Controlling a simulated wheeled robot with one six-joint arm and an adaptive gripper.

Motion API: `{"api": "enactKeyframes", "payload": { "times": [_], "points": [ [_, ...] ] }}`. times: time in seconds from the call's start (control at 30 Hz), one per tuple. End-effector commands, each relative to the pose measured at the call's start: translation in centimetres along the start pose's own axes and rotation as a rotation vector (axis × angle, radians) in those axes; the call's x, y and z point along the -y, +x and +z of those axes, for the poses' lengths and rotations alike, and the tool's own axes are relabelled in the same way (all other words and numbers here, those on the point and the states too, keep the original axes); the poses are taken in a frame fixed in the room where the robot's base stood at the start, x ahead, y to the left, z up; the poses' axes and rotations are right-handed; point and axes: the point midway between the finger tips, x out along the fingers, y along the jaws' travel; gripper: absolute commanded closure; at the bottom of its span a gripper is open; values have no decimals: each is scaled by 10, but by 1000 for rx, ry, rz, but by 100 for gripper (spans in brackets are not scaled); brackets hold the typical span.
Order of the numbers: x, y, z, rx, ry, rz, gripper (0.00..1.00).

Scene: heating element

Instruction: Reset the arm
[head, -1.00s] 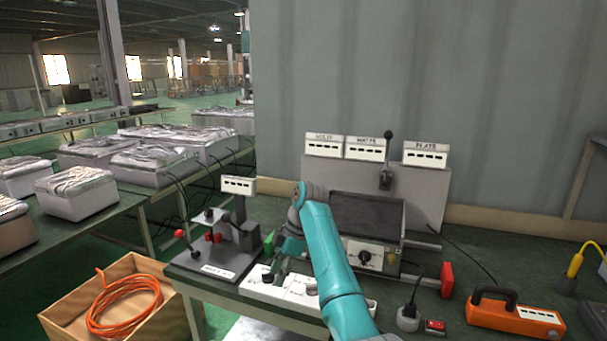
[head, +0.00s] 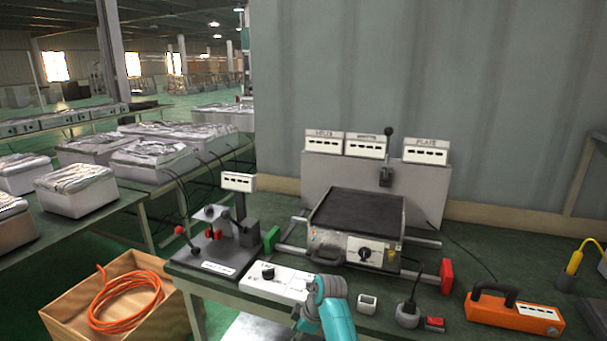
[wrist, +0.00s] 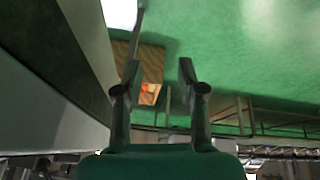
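My teal arm (head: 335,318) is low at the bottom edge of the head view, in front of the bench. My gripper is mostly hidden there behind the wrist joint. In the wrist view my gripper (wrist: 159,66) shows two dark fingers standing well apart. Nothing is between them, only the green floor (wrist: 220,45) and a distant wooden crate behind. The heating plate (head: 358,212) with its dial sits on the bench, clear of the arm. A white panel with a black knob (head: 268,271) lies just left of my arm.
A black stand with red-knobbed levers (head: 213,245) is at the bench's left. A wooden crate (head: 75,316) holds orange cable.

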Motion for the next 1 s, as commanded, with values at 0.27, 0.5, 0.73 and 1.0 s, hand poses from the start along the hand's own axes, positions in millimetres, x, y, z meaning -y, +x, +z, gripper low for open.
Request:
{"api": "enactKeyframes", "payload": {
  "times": [0.27,0.5,0.73,1.0],
  "points": [
    [57,67,74,-8,181,138,60],
    [116,101,130,-27,326,260,60],
    [179,112,177,-58,454,378,60],
    [259,102,220,-110,592,511,60]
  ]
}}
